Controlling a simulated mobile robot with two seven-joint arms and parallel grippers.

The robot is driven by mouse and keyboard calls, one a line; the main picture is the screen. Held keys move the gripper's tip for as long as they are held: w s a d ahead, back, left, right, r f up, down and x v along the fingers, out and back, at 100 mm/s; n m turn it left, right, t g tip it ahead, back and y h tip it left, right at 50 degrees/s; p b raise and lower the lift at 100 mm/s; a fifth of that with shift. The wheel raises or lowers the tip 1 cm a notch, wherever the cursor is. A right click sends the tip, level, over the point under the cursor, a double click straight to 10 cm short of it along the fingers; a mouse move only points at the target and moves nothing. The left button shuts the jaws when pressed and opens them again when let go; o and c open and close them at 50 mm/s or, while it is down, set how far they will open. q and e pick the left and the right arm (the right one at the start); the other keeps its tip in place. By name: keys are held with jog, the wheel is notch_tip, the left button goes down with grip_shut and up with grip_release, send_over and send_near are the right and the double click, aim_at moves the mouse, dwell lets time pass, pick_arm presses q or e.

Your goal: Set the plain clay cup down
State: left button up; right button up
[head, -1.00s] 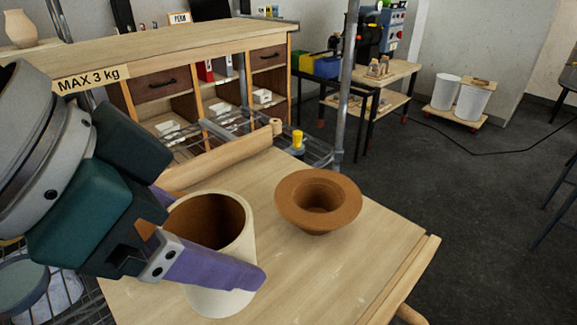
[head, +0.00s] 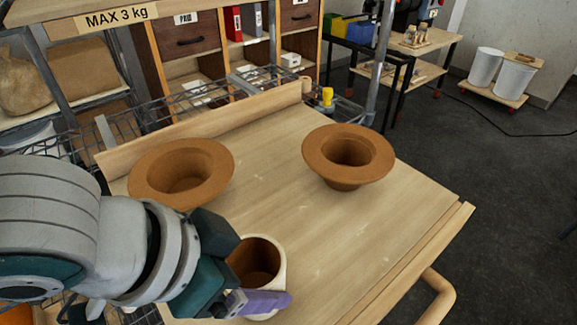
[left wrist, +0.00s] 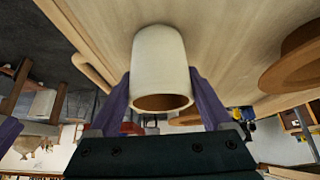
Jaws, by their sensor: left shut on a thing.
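The cup (head: 275,279) is cream outside and bare brown clay inside, with its open end up. It is at the near part of the wooden board in the head view. My left gripper (head: 262,291) is shut on the cup, with a purple finger across its near side. In the left wrist view the cup (left wrist: 160,60) sits between both purple fingers (left wrist: 160,95). Its base is close to the board, but I cannot tell whether it touches. A purple piece at that view's left edge may belong to my right gripper; its jaws do not show.
Two wide-brimmed brown clay pieces stand on the wooden board (head: 300,235), one at the left (head: 182,172) and one farther right (head: 348,158). A raised rail (head: 200,130) runs along the back.

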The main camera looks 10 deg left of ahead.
pick_arm(q)
jog(key=o, duration=1.5)
jog(key=shift+f, duration=0.1)
jog(key=shift+c, duration=0.2)
jog(key=shift+r, duration=0.25)
jog(key=shift+s+a+r+n+t+p, duration=0.9)
jog(key=shift+s+r, duration=1.55)
jog(key=shift+r, duration=2.95)
jog(key=s+a+f+n+g+y, duration=0.3)
jog(key=s+a+f, duration=0.1)
jog(key=s+a, duration=0.3)
jog(key=shift+s+a+f+n+y+p, duration=0.2)
jog(key=shift+a+f+n+y+p, duration=0.1)
jog(key=shift+n+y, duration=0.1)
